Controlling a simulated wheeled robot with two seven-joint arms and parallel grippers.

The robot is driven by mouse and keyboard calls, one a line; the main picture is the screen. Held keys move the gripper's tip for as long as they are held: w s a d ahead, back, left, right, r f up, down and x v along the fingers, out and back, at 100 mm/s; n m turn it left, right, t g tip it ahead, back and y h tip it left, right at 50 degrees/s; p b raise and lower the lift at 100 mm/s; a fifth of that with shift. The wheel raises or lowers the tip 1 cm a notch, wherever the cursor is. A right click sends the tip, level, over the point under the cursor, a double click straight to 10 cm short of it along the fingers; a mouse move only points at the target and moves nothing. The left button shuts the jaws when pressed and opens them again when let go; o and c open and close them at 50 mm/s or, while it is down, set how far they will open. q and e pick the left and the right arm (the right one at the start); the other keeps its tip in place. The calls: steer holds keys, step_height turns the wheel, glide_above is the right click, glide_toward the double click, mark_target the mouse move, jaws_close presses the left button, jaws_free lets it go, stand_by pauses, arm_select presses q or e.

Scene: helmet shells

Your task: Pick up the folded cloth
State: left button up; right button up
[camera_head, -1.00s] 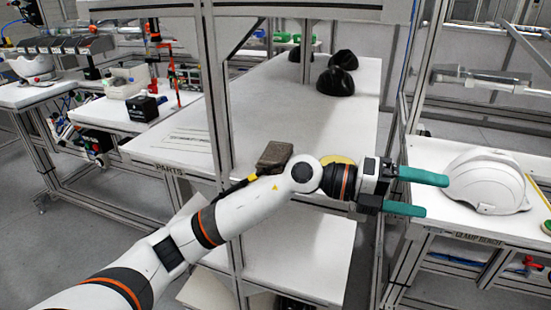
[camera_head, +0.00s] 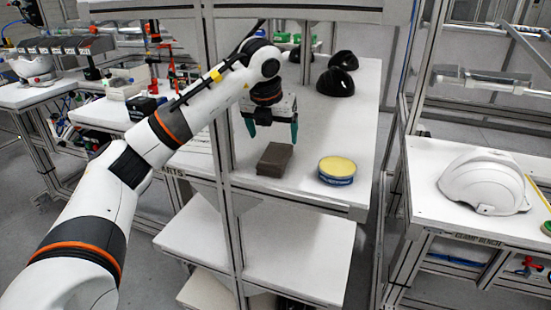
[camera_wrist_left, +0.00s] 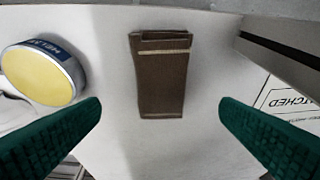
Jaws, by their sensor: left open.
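The folded cloth (camera_head: 275,160) is a brown, flat, rectangular bundle on the white table (camera_head: 335,125). In the left wrist view the cloth (camera_wrist_left: 161,80) lies upright in the picture, with a pale stripe near its far end. My left gripper (camera_head: 272,132) is above and just behind the cloth in the head view, pointing down. Its green fingers are wide apart and empty. In the wrist view the fingertips (camera_wrist_left: 160,106) stand to either side of the cloth, not touching it. My right gripper is not in view.
A round tin with a yellow top (camera_head: 337,170) stands right of the cloth. Black helmet shells (camera_head: 336,81) sit farther back. A metal frame post (camera_head: 222,130) rises close left of the cloth. A white helmet (camera_head: 484,182) rests on the right bench.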

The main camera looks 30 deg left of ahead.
mark_target(275, 154)
arm_select(q)
steer(key=x, duration=0.5)
steer(key=p+x, duration=0.1)
steer(key=x, duration=0.1)
steer(key=shift+s+f, duration=0.2)
steer(key=shift+f, duration=0.15)
steer(key=shift+c, duration=0.4)
steer(key=c, duration=1)
steer(key=shift+r, duration=0.15)
steer(key=shift+r, duration=0.55)
step_height(275, 154, up, 2)
steer(key=shift+r+b, duration=0.25)
steer(key=shift+b, duration=0.1)
steer(key=s+d+b, duration=0.1)
steer(key=s, duration=0.4)
steer(key=s+d+b, duration=0.1)
steer(key=s+d, duration=0.1)
steer(key=s, duration=0.4)
steer(key=s+d+b, duration=0.1)
steer(key=s+d, duration=0.1)
steer(key=s, duration=0.4)
steer(key=shift+s+f+b, duration=0.15)
steer(key=shift+b, duration=0.25)
